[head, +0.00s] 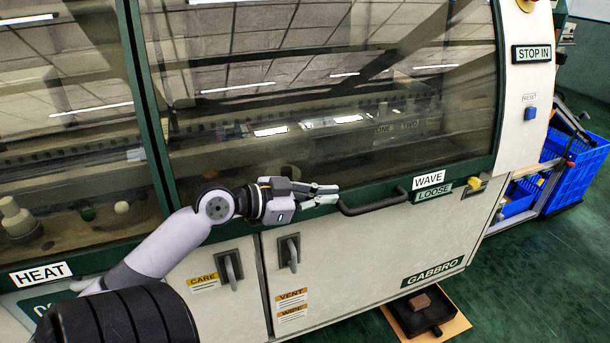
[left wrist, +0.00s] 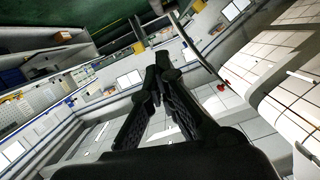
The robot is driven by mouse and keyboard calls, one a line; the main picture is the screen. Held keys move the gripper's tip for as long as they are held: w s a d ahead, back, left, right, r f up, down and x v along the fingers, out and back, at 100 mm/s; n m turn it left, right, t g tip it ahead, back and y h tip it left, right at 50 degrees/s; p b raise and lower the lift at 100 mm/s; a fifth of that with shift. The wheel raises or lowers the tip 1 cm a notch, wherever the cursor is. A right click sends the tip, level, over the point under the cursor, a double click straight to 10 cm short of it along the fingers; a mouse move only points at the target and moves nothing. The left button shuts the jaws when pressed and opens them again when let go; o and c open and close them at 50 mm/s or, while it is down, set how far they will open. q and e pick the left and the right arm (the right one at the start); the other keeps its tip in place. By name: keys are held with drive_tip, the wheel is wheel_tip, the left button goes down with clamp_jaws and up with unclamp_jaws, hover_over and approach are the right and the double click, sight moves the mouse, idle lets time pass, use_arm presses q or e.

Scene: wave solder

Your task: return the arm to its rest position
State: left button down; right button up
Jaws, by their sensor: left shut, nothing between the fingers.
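My left arm comes in from the lower left in the head view. Its gripper (head: 326,194) is in front of the machine's large window, just left of the black bar handle (head: 375,203) below the glass. The gripper is shut and empty; I cannot tell whether its tips touch the handle. In the left wrist view the fingers (left wrist: 158,62) come together at their tips with nothing between them. My right gripper is in neither view.
The machine (head: 370,252) fills most of the head view, with lower doors and latch handles (head: 290,252). A black tray (head: 424,314) with a brown block (head: 420,302) lies on the floor. Blue crates (head: 574,172) stand at the right. Green floor is clear at lower right.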

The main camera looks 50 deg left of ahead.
use_arm(q)
drive_tip(key=v, duration=0.4)
drive_tip(key=shift+s, duration=0.2)
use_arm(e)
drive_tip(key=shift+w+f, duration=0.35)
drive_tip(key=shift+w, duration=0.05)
